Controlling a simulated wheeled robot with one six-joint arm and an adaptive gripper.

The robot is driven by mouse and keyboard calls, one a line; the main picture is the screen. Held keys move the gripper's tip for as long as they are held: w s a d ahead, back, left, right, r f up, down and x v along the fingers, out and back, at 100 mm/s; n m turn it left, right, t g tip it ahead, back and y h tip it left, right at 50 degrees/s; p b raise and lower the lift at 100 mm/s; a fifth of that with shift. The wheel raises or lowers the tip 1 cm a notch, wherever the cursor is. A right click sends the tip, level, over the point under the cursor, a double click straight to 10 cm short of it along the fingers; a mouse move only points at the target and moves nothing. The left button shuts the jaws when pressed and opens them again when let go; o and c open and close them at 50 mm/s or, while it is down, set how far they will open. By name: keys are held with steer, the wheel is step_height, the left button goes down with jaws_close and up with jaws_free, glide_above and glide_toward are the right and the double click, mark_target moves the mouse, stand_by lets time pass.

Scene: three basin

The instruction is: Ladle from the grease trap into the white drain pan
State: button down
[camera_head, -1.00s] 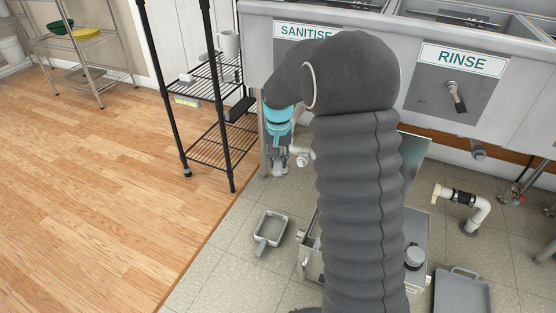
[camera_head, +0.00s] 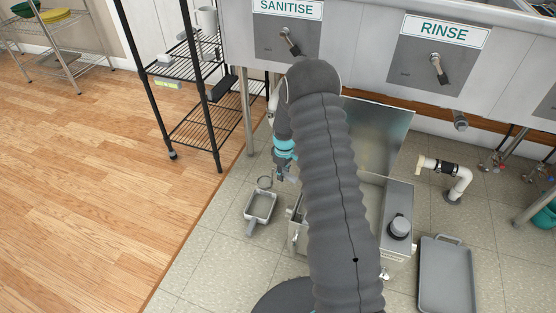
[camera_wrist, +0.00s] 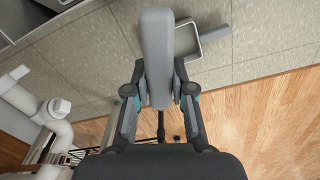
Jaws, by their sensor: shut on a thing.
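My gripper (camera_head: 286,174) is low beside the left end of the grease trap. In the wrist view my gripper (camera_wrist: 158,92) is shut on a long grey handle (camera_wrist: 157,50), apparently the ladle's. A small pale-rimmed pan with a handle, apparently the drain pan (camera_head: 262,207), lies on the tiles left of the trap. It also shows in the wrist view (camera_wrist: 187,40).
A grey tray (camera_head: 446,278) lies right of the trap. A white pipe (camera_head: 460,180) rises behind it. The sink front (camera_head: 350,50) overhangs the back. A black wire rack (camera_head: 195,122) stands at the left. Tiles around the pan are mostly clear.

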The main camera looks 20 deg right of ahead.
steer(key=shift+s+d+f+n, duration=0.1)
steer(key=shift+d+f+n, duration=0.15)
steer(key=shift+f, duration=0.35)
steer(key=shift+d+f+n, duration=0.1)
steer(key=shift+f+n, duration=0.1)
steer(key=shift+f, duration=0.45)
steer(key=shift+s+d+f+n, duration=0.1)
steer(key=shift+d+f+n, duration=0.15)
steer(key=shift+f, duration=0.35)
steer(key=shift+b, duration=0.3)
